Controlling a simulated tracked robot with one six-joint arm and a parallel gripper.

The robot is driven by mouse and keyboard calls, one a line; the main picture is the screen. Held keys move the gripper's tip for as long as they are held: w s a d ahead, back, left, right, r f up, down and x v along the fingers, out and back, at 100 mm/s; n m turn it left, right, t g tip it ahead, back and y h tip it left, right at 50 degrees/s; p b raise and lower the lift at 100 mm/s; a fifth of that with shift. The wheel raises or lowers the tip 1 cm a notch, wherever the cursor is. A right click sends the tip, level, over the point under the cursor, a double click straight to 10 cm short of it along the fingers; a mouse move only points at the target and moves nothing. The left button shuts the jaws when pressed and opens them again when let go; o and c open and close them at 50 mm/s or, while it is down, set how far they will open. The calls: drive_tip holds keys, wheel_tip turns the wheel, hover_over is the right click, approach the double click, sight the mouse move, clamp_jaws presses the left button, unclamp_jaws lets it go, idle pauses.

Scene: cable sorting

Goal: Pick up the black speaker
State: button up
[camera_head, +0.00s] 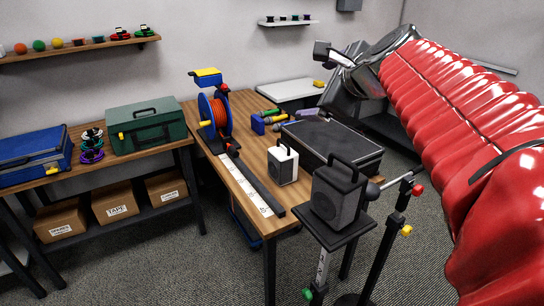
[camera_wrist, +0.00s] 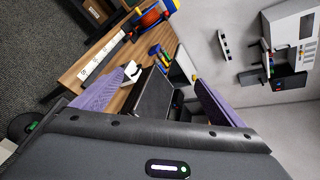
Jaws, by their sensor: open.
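The black speaker (camera_head: 337,196) stands upright on the small top plate of a black stand (camera_head: 350,232) in the head view. It has a grey mesh front and a handle on top. I cannot make it out in the wrist view. My gripper (camera_head: 334,54) is high above and behind the speaker in the head view, well apart from it. In the wrist view my gripper (camera_wrist: 163,76) shows two purple-padded fingers spread wide with nothing held between them.
A white speaker (camera_head: 283,165) stands on the wooden table beside a black case (camera_head: 335,143). A blue cable reel (camera_head: 214,118) and a white ruler strip (camera_head: 247,185) are on it too. A green toolbox (camera_head: 146,124) is on the left bench. Stand knobs stick out near the speaker.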

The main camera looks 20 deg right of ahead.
drive_tip(key=d+r+m, duration=0.1)
drive_tip(key=d+m, duration=0.2)
drive_tip(key=d, duration=0.2)
drive_tip(key=m+g+y, duration=0.1)
drive_tip(key=m, duration=0.2)
hover_over(357, 179)
drive_tip(key=w+d, duration=0.2)
drive_tip(key=d, duration=0.2)
wheel_tip(357, 179, down, 11)
drive_tip(key=shift+s+a+r, duration=0.1)
drive_tip(key=shift+s+a, duration=0.05)
drive_tip(key=s+a+f+y, duration=0.1)
drive_tip(key=s+f, duration=0.1)
drive_tip(key=s, duration=0.3)
drive_tip(key=s+a+f+m+t+y, duration=0.1)
drive_tip(key=s+f+y, duration=0.1)
drive_tip(key=s+f, duration=0.1)
drive_tip(key=shift+s, duration=0.85)
drive_tip(key=shift+a, duration=0.1)
drive_tip(key=shift+x, duration=4.15)
drive_tip(key=shift+w, duration=0.2)
